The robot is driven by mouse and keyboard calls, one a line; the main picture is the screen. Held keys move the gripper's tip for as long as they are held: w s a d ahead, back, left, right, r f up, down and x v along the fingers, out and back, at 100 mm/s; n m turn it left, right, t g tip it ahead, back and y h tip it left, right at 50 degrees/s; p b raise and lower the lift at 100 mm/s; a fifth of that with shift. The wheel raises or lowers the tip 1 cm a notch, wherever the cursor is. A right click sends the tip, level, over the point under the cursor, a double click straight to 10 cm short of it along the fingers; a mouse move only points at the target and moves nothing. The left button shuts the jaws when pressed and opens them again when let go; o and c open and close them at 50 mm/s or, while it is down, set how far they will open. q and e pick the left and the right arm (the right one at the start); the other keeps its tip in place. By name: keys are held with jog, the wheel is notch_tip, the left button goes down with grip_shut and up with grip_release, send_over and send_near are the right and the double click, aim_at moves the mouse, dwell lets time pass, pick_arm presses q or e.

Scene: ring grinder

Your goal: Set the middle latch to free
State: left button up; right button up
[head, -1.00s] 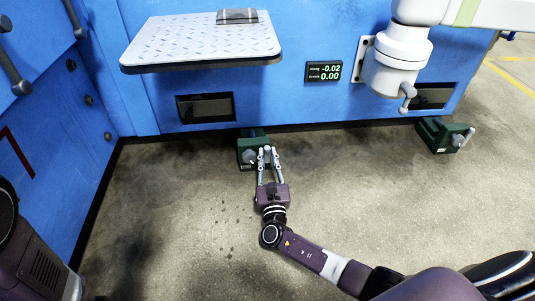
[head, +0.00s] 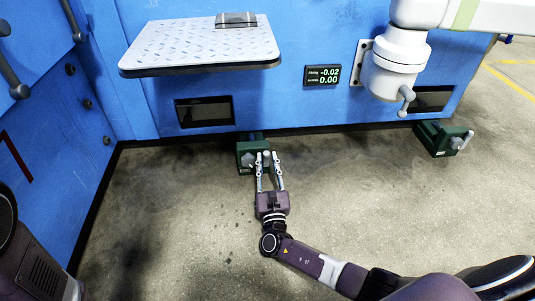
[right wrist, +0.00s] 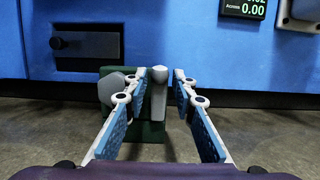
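The middle latch is a green block (head: 246,157) on the floor at the foot of the blue wall, with a grey lever. In the right wrist view the grey lever (right wrist: 158,92) stands upright beside a rounded grey knob (right wrist: 111,88) on the green block. My right gripper (head: 268,157) reaches the latch from the front. Its two fingers (right wrist: 160,82) are open, one on each side of the lever, with a small gap visible on both sides. My left gripper is not in view.
Another green latch (head: 437,138) with a grey lever stands on the floor at the right. A light shelf (head: 200,48) juts from the blue wall above. A white cylindrical fixture (head: 397,65) hangs at upper right, beside a small display (head: 322,75). The floor around the gripper is clear.

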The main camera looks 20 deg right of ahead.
notch_tip(320, 180, up, 10)
jog(key=shift+f, duration=0.2)
dwell(0.4)
